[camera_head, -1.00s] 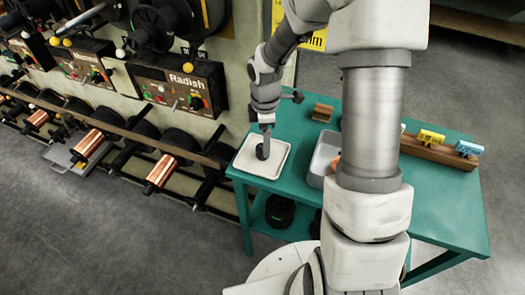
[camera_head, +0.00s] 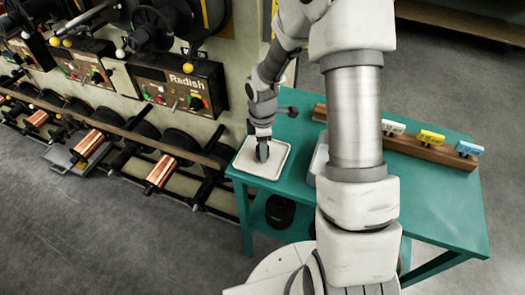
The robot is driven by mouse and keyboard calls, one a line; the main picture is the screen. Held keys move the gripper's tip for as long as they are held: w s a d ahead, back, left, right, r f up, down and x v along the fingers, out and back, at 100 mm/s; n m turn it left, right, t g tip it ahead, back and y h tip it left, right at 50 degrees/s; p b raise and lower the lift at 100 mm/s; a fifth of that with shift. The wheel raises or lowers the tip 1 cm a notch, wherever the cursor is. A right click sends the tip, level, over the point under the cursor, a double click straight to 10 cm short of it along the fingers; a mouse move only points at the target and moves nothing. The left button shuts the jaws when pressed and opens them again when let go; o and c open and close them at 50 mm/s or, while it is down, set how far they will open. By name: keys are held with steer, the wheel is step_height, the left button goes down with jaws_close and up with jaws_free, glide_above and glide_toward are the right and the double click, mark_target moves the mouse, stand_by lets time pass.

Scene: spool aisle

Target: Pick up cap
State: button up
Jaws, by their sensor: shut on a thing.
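The cap (camera_head: 262,154) is a small dark round piece at the white square tray (camera_head: 245,165), which lies on the left end of the green table. My gripper (camera_head: 262,147) points down over the tray and is shut on the cap. The fingers and wrist hide part of the cap. I cannot tell whether the cap still touches the tray.
A grey bin (camera_head: 317,162) beside the tray is mostly hidden by my arm. A wooden rail (camera_head: 405,147) with white, yellow and blue tags runs along the green table (camera_head: 440,205). The spool machine (camera_head: 175,85) stands close on the left.

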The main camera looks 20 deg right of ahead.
jaws_close()
